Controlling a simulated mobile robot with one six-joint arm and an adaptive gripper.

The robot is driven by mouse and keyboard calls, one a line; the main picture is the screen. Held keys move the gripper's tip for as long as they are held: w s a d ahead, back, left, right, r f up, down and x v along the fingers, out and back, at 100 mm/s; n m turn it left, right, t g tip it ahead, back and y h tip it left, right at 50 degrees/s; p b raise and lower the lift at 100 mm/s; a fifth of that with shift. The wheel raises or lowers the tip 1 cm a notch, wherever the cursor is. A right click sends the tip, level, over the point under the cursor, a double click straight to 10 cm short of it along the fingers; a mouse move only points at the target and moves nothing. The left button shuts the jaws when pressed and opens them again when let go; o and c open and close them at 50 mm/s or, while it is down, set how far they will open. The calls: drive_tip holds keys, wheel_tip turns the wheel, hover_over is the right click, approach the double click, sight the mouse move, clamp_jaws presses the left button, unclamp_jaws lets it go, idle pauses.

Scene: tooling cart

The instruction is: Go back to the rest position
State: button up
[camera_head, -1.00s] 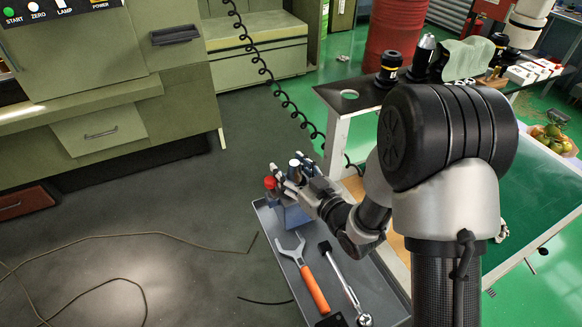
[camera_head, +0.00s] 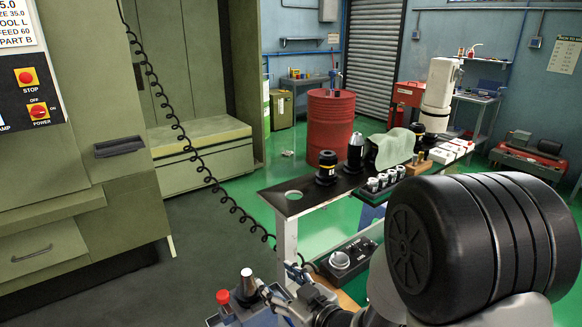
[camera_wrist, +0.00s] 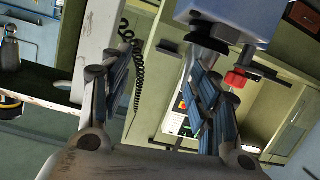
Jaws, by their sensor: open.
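My gripper (camera_head: 275,287) is low in the head view, at the end of my bent arm, with its fingers apart. It is close to a blue block (camera_head: 248,314) that has a silver-topped dark cylinder (camera_head: 247,284) and a red knob (camera_head: 222,297). In the wrist view, my gripper's two fingers (camera_wrist: 160,82) stand wide apart with nothing held between them. The blue block (camera_wrist: 225,14) and the red knob (camera_wrist: 237,78) show beyond the right finger. I cannot tell whether the finger touches the block.
A dark-topped cart (camera_head: 330,197) with tool holders (camera_head: 327,165) and a grey-green draped lump (camera_head: 390,148) stands behind my arm. A green machine (camera_head: 120,210) is at left, with a coiled black cable (camera_head: 185,140) hanging down. A red drum (camera_head: 330,130) stands behind. Grey floor at left is clear.

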drive_tip(key=s+d+r+m+g+h, duration=0.1)
drive_tip(key=s+d+r+m+h, duration=0.2)
drive_tip(key=d, duration=0.4)
drive_tip(key=s+d+r+m+g+h, duration=0.1)
drive_tip(key=s+d+r+m+h, duration=0.1)
drive_tip(key=d+r+h, duration=0.45)
drive_tip(key=s+d+m+g, duration=0.2)
drive_tip(key=s, duration=0.9)
drive_tip(key=s+d+m+g, duration=0.1)
drive_tip(key=s+d+g, duration=0.1)
drive_tip(key=s, duration=0.8)
drive_tip(key=shift+s+m+g, duration=0.35)
drive_tip(key=shift+m+g, duration=0.05)
drive_tip(key=shift+g, duration=0.2)
drive_tip(key=shift+r, duration=0.1)
